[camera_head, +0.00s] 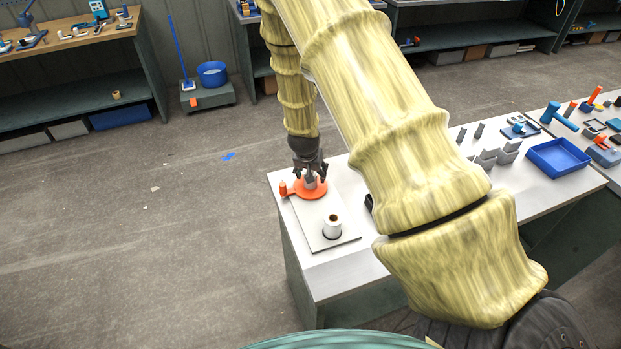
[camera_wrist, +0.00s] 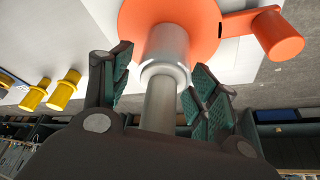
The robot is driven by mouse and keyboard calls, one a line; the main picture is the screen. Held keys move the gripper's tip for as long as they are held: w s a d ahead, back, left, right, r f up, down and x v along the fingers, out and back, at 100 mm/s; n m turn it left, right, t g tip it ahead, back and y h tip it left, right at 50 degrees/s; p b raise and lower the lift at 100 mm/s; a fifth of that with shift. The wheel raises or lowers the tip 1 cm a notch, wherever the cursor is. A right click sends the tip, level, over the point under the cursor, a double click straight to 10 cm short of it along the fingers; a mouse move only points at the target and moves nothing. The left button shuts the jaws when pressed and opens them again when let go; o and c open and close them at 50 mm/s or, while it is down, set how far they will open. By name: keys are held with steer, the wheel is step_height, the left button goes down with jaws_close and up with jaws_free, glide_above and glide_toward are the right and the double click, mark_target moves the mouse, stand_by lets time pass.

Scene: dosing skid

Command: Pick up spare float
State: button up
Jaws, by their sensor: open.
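An orange disc (camera_head: 311,188) with a side arm and an upright orange knob (camera_head: 283,188) is at the left end of the near table. A grey metal stepped cylinder (camera_head: 310,181) stands at its middle; it fills the centre of the wrist view (camera_wrist: 163,65). I cannot tell for sure which piece is the spare float. My gripper (camera_head: 310,174) points down over the disc. In the wrist view its open fingers (camera_wrist: 157,78) are on either side of the cylinder, with gaps showing. The fingertips' contact with the disc cannot be made out.
A white hollow cylinder (camera_head: 333,226) stands on the grey plate (camera_head: 318,238) in front of the disc. Grey blocks (camera_head: 494,156) and a blue tray (camera_head: 558,158) are farther right. Two yellow pieces (camera_wrist: 65,90) show left in the wrist view. My arm hides mid-table.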

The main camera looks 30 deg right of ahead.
steer(key=c, duration=1.1)
steer(key=shift+c, duration=0.2)
steer(key=shift+r, duration=0.1)
